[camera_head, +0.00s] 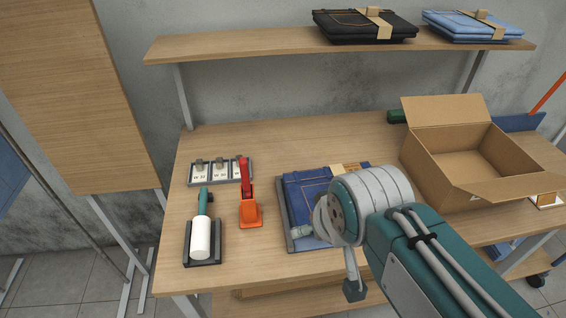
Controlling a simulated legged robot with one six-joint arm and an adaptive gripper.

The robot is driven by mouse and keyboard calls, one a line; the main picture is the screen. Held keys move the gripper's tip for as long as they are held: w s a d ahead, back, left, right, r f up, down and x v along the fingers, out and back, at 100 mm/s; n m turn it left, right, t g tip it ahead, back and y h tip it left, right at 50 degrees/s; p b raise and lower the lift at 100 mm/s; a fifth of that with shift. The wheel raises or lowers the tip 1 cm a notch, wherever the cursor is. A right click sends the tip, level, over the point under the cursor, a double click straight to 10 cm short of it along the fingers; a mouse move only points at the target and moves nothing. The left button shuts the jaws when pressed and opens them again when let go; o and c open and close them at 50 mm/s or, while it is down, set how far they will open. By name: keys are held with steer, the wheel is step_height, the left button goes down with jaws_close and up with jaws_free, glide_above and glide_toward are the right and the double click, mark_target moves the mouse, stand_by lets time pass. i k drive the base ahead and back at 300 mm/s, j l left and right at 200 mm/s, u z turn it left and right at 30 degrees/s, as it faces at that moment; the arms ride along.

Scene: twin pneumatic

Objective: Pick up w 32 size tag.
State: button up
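A grey rack (221,183) lies at the back left of the table. Three white size tags stand in it side by side: a left tag (201,172), a middle tag (219,170) and a right tag (237,168). Their print is too small to read surely, so I cannot tell which is W 32. My gripper (328,262) is over the front middle of the table, right of and nearer than the rack, well apart from the tags.
An orange-red tool (249,208) and a white roller with a teal handle (201,238) stand in front of the rack. Folded blue jeans (303,190) lie partly under my arm. An open cardboard box (447,179) stands right. A shelf (240,43) spans the back.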

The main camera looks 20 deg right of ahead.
mark_target(200, 172)
steer(key=k+j, duration=0.15)
steer(key=j, duration=0.25)
steer(key=k+j+z, duration=0.15)
steer(key=j, duration=0.25)
steer(key=k+j, duration=0.2)
steer(key=j, duration=0.15)
steer(key=j+z, duration=0.15)
steer(key=j, duration=0.25)
steer(key=i+j+z, duration=0.15)
steer(key=j, duration=0.25)
steer(key=i+j+z, duration=0.1)
steer(key=i, duration=0.25)
steer(key=i+j+z, duration=0.1)
steer(key=i+j, duration=0.2)
